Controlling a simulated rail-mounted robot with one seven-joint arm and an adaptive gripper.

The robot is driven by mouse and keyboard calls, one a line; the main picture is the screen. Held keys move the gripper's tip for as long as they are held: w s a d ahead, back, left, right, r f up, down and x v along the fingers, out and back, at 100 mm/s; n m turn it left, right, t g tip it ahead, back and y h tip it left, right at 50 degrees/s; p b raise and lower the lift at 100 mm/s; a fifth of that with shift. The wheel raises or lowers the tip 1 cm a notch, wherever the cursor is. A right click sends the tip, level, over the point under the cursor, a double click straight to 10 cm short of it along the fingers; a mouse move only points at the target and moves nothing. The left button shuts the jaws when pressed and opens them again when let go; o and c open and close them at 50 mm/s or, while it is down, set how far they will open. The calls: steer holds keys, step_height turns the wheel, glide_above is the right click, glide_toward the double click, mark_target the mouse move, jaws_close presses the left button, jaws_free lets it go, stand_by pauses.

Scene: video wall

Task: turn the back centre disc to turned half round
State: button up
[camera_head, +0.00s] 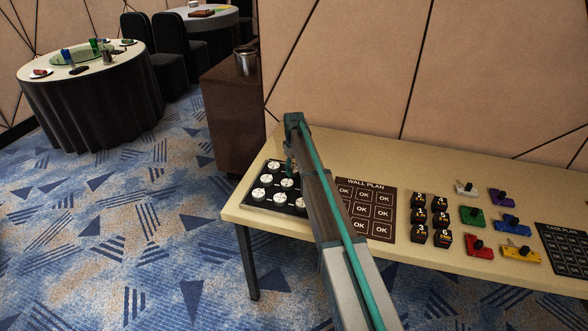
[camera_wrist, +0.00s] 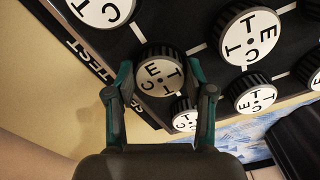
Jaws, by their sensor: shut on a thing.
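The black disc panel (camera_head: 249,203) lies on the left end of the table, with several round white-faced discs on it. The back centre disc (camera_wrist: 158,80) has a white lettered face and a ridged dark side. In the wrist view my gripper (camera_wrist: 159,72) has one finger on each side of it and is shut on it. The disc's letters sit at a different angle from those on the neighbouring discs. In the head view my gripper (camera_head: 289,165) is over the back of the panel, and the arm hides the held disc.
Right of the panel are a wall plan card (camera_head: 392,187), black number blocks (camera_head: 419,201) and coloured switches (camera_head: 471,217). A metal bucket (camera_head: 245,62) stands behind.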

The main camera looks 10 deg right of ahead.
mark_target(294, 169)
steer(key=o, duration=1.2)
steer(key=shift+c, duration=0.2)
step_height(294, 169, up, 12)
